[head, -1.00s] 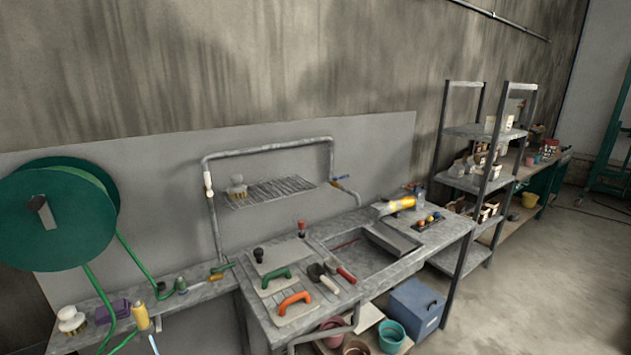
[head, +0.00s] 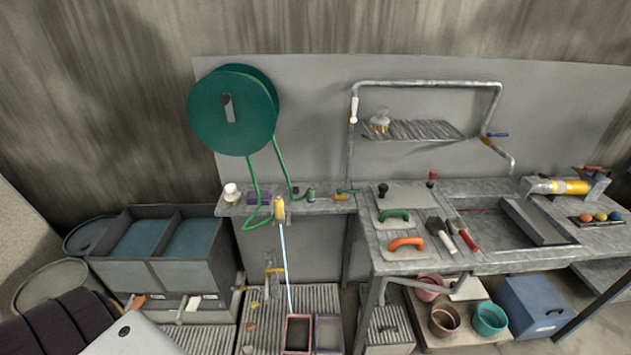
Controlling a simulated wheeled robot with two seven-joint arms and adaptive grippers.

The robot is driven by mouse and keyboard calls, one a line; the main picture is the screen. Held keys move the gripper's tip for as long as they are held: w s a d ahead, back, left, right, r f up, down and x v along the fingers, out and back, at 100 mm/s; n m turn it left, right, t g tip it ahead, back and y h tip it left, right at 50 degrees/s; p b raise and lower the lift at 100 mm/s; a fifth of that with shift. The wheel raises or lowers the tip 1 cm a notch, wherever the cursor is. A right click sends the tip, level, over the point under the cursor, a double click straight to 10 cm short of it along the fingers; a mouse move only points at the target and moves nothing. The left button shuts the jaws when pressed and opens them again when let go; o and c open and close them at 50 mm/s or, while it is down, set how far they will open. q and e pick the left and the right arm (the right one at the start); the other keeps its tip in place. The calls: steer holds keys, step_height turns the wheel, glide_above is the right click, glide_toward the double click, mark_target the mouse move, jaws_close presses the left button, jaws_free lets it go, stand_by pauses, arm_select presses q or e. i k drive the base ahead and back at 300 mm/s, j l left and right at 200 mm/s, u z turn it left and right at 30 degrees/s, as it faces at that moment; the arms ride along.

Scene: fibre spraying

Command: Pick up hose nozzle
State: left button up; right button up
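The hose nozzle (head: 279,209) is yellow and sits at the front edge of the narrow grey shelf (head: 335,205), below the reel. A green hose (head: 254,180) runs down from the large dark green reel (head: 232,110) and loops by the nozzle. A thin pale blue line runs down from the nozzle toward the floor. Neither of my grippers shows in the head view.
Right is a workbench (head: 425,262) with trowels and a sink. Below left stand blue-filled tanks (head: 180,265); slatted floor grating (head: 262,325) lies below the nozzle.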

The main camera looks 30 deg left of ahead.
mark_target(279, 211)
steer(key=u, duration=1.3)
